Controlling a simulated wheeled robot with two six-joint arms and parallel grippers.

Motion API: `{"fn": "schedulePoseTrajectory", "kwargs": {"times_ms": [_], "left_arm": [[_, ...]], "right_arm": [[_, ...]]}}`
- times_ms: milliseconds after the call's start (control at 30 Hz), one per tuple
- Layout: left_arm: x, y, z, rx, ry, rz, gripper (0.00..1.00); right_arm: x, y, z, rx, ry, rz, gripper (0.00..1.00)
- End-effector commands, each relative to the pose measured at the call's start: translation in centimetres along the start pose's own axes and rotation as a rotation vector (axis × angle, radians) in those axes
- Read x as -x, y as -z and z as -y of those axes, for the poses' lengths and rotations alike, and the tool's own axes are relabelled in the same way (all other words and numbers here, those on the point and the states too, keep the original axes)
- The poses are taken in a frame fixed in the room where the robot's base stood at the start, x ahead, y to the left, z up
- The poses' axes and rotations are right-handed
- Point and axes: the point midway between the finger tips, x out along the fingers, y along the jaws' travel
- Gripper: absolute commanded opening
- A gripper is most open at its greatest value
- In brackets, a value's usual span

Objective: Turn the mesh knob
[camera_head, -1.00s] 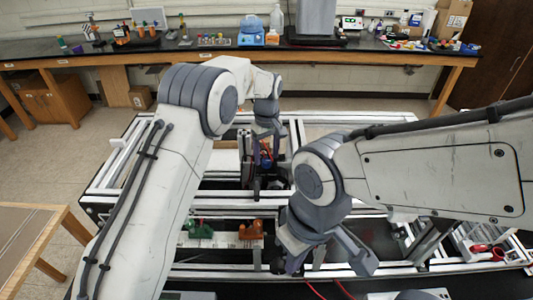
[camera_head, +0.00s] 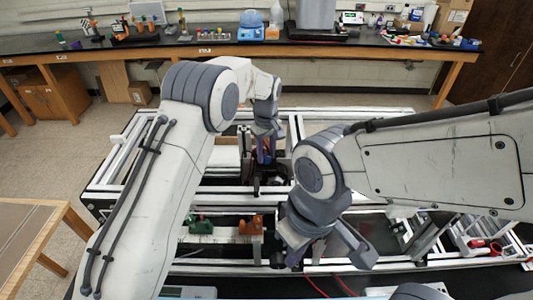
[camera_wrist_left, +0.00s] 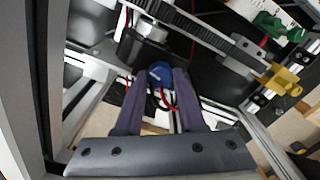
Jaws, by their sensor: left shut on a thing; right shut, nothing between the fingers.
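A round blue knob (camera_wrist_left: 160,72), which I take for the mesh knob, shows in the left wrist view between the tips of my purple fingers. My left gripper (camera_wrist_left: 160,78) is shut on it, and the fingers cover its sides. In the head view my left gripper (camera_head: 264,152) points down into the middle of the extrusion frame, and the knob is mostly hidden there. My right gripper (camera_head: 294,257) is shut and empty, low over the front part of the frame, to the right of the orange part.
A green part (camera_head: 201,226) and an orange part (camera_head: 250,225) sit on the front of the extrusion frame (camera_head: 125,160). Red cables (camera_wrist_left: 191,103) run close to the knob. A red-handled object (camera_head: 486,246) lies at the right. A lab bench (camera_head: 330,50) stands behind.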

Motion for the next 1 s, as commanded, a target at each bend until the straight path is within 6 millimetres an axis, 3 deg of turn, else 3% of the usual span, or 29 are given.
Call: {"fn": "schedulePoseTrajectory", "kwargs": {"times_ms": [267, 1000], "left_arm": [[0.0, 0.1, 0.0, -0.164, 0.0, -0.001, 0.0], [0.1, 0.1, 0.0, -0.844, -0.001, -0.002, 0.0]], "right_arm": [[-0.5, 0.0, 0.0, 0.0, 0.0, 0.0, 0.0], [-1.5, -0.1, -0.1, 0.001, 0.0, 0.0, 0.0]]}}
